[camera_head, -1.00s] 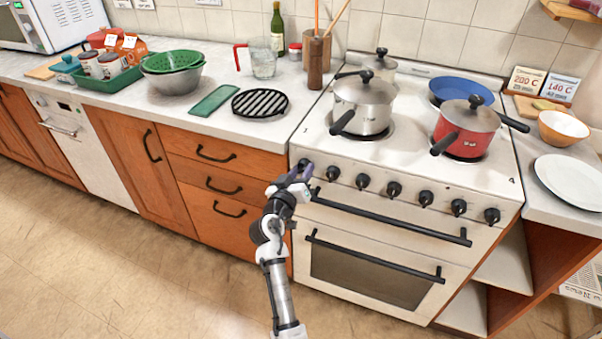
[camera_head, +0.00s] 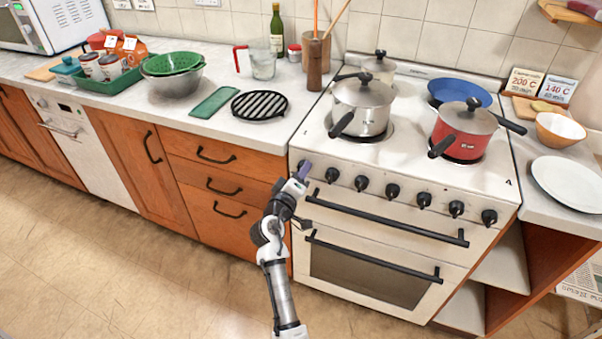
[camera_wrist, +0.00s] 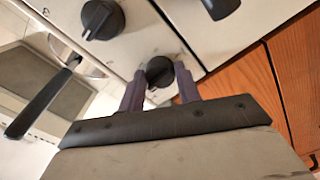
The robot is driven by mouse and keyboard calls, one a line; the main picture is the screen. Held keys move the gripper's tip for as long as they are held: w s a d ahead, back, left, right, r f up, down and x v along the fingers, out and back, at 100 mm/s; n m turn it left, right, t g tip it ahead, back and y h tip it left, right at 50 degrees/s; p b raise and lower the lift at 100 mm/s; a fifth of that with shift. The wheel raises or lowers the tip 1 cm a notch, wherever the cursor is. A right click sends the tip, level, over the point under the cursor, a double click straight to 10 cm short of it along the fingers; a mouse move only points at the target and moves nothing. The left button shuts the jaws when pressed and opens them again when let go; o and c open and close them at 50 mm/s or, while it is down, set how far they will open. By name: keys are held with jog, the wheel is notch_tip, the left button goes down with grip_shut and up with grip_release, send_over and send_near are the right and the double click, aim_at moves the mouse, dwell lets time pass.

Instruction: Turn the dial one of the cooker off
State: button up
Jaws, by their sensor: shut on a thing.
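The cooker (camera_head: 440,187) has a row of black dials along its white front. Dial one, the leftmost, is mostly hidden behind my gripper (camera_head: 304,170) in the head view. In the wrist view dial one (camera_wrist: 160,70) is a round black knob between the two purple fingers of my gripper (camera_wrist: 162,80). The fingers are shut on its sides. I cannot read its pointer position. The neighbouring dial (camera_head: 332,174) stands free to the right; in the wrist view it is at upper left (camera_wrist: 102,19).
A steel pot (camera_head: 362,107) and a red pot (camera_head: 464,133) stand on the hob, with handles reaching toward the front. The oven handles (camera_head: 388,221) stick out below the dials. Wooden drawers (camera_head: 222,178) are left of the cooker. The floor in front is clear.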

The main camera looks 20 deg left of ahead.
dwell(0.3)
jog(key=o, duration=1)
jog(key=s+b, duration=0.1)
jog(key=s, duration=0.3)
jog(key=s+b, duration=0.1)
jog(key=s, duration=0.4)
jog(key=s+b, duration=0.1)
jog(key=s, duration=0.4)
jog(key=shift+a+b, duration=0.25)
jog(key=shift+b, duration=0.15)
jog(key=shift+w, duration=0.1)
